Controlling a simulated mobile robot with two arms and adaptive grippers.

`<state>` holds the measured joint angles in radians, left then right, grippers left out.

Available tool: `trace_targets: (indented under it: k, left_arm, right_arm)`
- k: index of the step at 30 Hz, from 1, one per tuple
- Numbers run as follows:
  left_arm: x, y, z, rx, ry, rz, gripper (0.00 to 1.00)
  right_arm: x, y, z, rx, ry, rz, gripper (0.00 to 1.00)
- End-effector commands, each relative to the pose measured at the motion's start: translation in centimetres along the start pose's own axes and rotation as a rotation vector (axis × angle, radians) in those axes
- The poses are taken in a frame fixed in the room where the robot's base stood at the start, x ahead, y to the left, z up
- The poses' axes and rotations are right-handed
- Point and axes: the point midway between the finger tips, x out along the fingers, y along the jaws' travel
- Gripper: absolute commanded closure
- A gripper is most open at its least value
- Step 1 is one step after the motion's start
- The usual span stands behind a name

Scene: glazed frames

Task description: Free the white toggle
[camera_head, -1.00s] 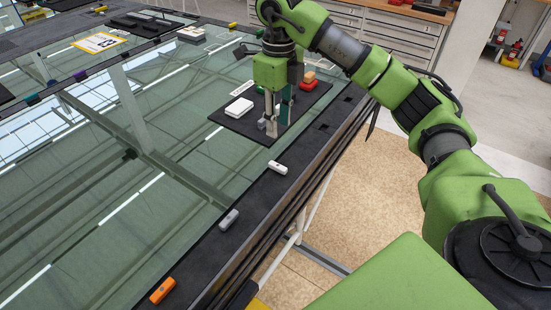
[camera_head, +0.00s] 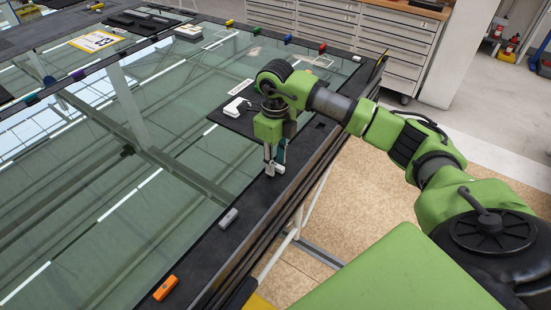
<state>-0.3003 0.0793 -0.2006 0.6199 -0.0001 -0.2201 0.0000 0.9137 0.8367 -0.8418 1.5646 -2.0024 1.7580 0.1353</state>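The white toggle (camera_head: 279,170) sits on the black frame rail along the near right edge of the glass. My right gripper (camera_head: 274,168) points down at it, with its fingertips at the toggle and partly covering it. I cannot tell whether the fingers have closed on it or only stand around it. A grey toggle (camera_head: 228,218) and an orange toggle (camera_head: 166,288) lie farther down the same rail. My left gripper is not in view.
A black mat (camera_head: 222,119) on the glass carries a white piece (camera_head: 233,107) and a white label; my arm hides part of it. The nearer glass is clear.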

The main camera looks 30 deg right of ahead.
Motion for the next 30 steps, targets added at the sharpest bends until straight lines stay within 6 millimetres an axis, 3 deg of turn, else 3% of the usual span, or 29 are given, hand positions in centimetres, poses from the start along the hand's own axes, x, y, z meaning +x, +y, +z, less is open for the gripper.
trace_targets:
  k: [6, 10, 20, 30]
  left_arm:
    - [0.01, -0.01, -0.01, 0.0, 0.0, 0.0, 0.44]
    - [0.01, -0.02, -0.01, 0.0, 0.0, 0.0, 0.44]
    - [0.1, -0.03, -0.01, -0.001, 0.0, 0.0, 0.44]
    - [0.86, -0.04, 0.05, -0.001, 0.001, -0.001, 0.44]
  right_arm:
    - [0.08, 0.0, -0.01, 0.0, 0.0, 0.0, 0.72]
    - [0.06, 0.0, -0.01, 0.0, 0.001, 0.0, 1.0]
    - [0.06, -0.01, -0.01, 0.014, 0.001, 0.0, 1.0]
    - [0.14, -0.07, 0.0, 0.185, 0.0, 0.0, 1.0]
